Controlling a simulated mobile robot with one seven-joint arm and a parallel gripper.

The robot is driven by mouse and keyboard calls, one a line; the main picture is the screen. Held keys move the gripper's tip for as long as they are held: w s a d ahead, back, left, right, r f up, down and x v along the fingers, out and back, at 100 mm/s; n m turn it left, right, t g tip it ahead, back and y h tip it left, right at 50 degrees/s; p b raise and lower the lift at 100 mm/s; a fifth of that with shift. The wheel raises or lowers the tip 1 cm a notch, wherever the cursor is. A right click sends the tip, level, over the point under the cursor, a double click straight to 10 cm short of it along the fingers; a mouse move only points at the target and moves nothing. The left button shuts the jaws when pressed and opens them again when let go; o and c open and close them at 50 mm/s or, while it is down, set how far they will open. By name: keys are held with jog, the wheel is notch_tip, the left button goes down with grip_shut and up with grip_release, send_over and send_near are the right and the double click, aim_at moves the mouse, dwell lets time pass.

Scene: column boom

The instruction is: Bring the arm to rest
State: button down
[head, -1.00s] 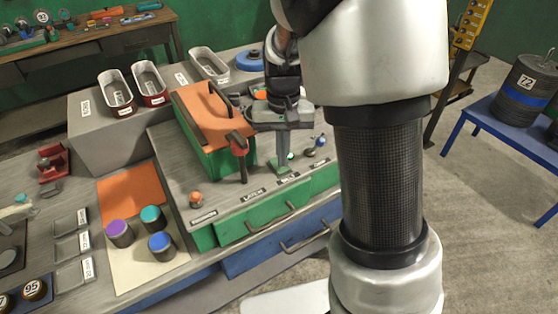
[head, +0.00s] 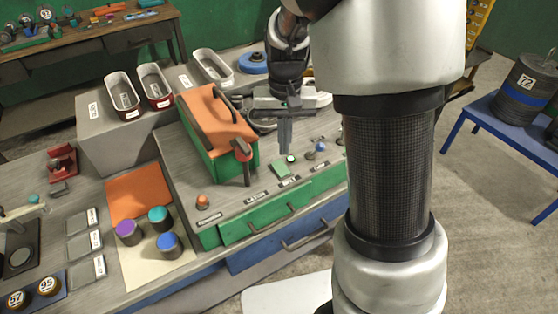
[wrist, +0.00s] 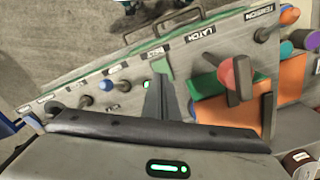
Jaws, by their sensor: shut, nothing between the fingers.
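My gripper (head: 285,148) points down over the grey panel top (head: 229,192), above a small green plate (head: 280,170). Its fingers are together with nothing between them, and they appear clear of the panel. In the wrist view, the dark shut fingers (wrist: 160,100) reach over the panel near a small green light (wrist: 146,84). My arm crosses the middle and right of the head view and hides part of the panel's right end.
A red-knobbed lever (head: 242,150) and an orange-topped green box (head: 214,125) stand left of my gripper. A blue knob (head: 321,147) is close on its right. Grey bins (head: 213,67) stand behind. A blue table with a drum (head: 523,88) is at right.

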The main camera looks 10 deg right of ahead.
jog(key=s+r+n+t+p, duration=0.1)
jog(key=s+r+t, duration=0.4)
jog(key=s+r, duration=1.1)
jog(key=shift+s+n+t, duration=0.3)
jog(key=shift+s+n, duration=0.4)
jog(key=shift+s, duration=0.55)
